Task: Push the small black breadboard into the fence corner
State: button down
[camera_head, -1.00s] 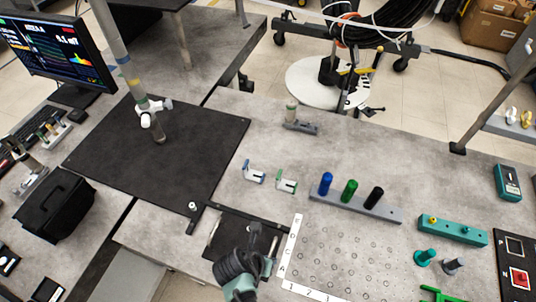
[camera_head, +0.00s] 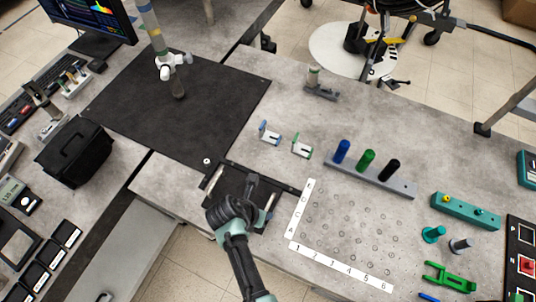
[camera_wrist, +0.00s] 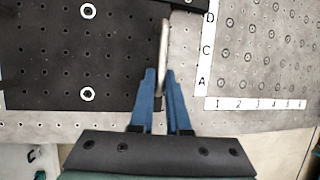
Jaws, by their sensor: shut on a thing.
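The small black breadboard (camera_head: 237,184) lies flat on the grey table, with a pale upright handle at its left and right sides. In the wrist view the breadboard (camera_wrist: 55,60) fills the left, with rows of holes and two white-ringed screws. The black fence (camera_head: 284,184) runs along its far side; part of it shows in the wrist view (camera_wrist: 192,5). My gripper (camera_head: 268,213) is low at the breadboard's right edge. In the wrist view its blue fingers (camera_wrist: 158,98) close around the near end of the right handle (camera_wrist: 164,42). Its wrist hides the breadboard's near part. I cannot tell whether breadboard and fence touch.
A lettered and numbered hole grid (camera_head: 345,235) lies just right of the breadboard. A rack with blue, green and black pegs (camera_head: 370,180) and two small clips (camera_head: 302,146) stand beyond it. A large black board (camera_head: 170,110) lies at upper left.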

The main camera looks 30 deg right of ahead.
jog(key=shift+w+a, duration=0.65)
jog(key=shift+w, duration=0.3)
jog(key=shift+w+a+r, duration=0.1)
jog(key=shift+w+r, duration=0.1)
jog(key=shift+w, duration=0.1)
dwell(0.4)
jog(key=c, duration=0.8)
grip_release()
jog(key=shift+w+f, duration=0.1)
jog(key=shift+s, duration=0.25)
